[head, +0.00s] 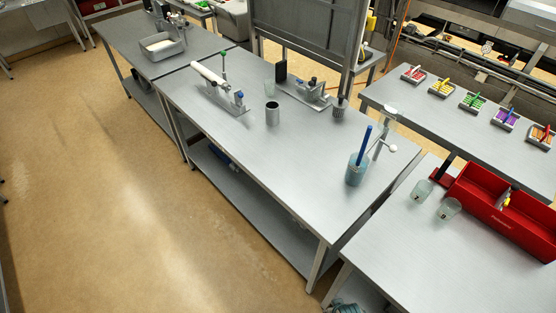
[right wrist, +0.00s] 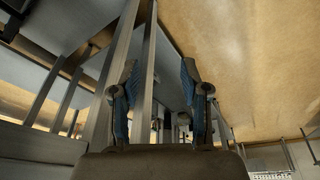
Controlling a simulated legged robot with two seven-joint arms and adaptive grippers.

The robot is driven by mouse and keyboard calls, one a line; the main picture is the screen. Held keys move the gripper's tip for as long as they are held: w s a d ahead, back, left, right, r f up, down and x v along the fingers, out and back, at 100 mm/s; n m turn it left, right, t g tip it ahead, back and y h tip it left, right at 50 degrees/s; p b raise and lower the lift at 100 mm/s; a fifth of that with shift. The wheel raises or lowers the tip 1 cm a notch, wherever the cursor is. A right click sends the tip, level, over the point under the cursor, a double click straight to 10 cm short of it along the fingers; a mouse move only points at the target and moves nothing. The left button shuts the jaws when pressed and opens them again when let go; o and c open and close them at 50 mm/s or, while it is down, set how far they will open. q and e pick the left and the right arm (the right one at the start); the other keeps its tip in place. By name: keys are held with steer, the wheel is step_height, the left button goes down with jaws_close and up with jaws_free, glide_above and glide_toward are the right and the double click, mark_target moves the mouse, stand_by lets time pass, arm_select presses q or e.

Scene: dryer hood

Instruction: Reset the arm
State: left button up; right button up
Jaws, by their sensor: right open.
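My right gripper (right wrist: 160,95) shows in the right wrist view with its two blue-padded fingers apart and nothing between them. Metal table legs and a shelf edge stand behind the fingers, with tan floor beyond. The gripper appears to be beside a table's underframe; I cannot tell whether it touches it. A gripper-like blue-grey shape (head: 347,307) shows at the bottom edge of the head view, below the near right table; I cannot tell its state. My left gripper is not visible in either view.
A long grey table (head: 290,150) carries a metal cup (head: 272,113), clamp fixtures (head: 225,95) and a blue container (head: 356,170) with a blue stick. The right table (head: 400,250) holds two glass jars and a red toolbox (head: 500,225). Open floor (head: 100,200) lies left.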

steer(key=s+f+g+b, duration=0.1)
steer(key=s+f, duration=0.2)
steer(key=f, duration=0.7)
steer(key=s+f+b, duration=0.1)
steer(key=s+f, duration=0.2)
steer(key=f, duration=0.8)
steer(key=s+d+f+g+b, duration=0.1)
steer(key=s+d+f, duration=0.2)
steer(key=s+f, duration=0.9)
steer(key=s, duration=0.3)
steer(key=shift+d+f, duration=0.2)
steer(key=shift+f, duration=0.15)
